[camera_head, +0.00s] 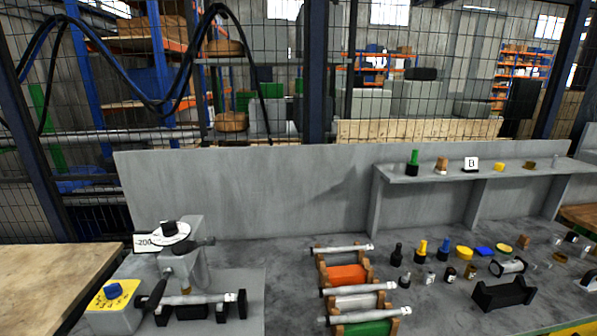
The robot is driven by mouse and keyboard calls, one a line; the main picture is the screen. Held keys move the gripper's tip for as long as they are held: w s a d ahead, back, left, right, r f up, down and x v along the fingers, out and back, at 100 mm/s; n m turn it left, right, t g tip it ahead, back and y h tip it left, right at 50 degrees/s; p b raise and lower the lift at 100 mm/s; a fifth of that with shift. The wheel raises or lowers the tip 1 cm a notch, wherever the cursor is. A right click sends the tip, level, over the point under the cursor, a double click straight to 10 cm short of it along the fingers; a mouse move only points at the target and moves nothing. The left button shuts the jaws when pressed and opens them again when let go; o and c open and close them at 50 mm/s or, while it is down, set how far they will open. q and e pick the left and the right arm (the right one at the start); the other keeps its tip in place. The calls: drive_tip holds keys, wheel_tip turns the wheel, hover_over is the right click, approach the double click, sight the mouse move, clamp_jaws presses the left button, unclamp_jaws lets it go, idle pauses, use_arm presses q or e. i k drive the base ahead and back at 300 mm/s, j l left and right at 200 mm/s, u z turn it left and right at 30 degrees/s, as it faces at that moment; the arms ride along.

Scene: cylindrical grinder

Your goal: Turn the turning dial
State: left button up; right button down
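At the bottom left of the head view, a yellow-topped box (112,303) bears a blue knob (113,291) with dark marks around it. Just to its right stands a grey grinder-like device (187,265) with a white round dial (169,232) under a black knob (169,226). A white label (143,243) reading about "-200" sits beside the dial. I cannot tell for sure which of the two is the turning dial. Neither of my grippers is in view, and nothing touches the blue knob or the dial.
A metal rod (198,299) lies across black supports in front of the device. A wooden rack with rods (345,249) and several small parts fill the grey bench's right side. A raised shelf (440,173) stands behind. A wooden surface (40,285) is at left.

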sight(112, 290)
drive_tip(key=u, duration=1.4)
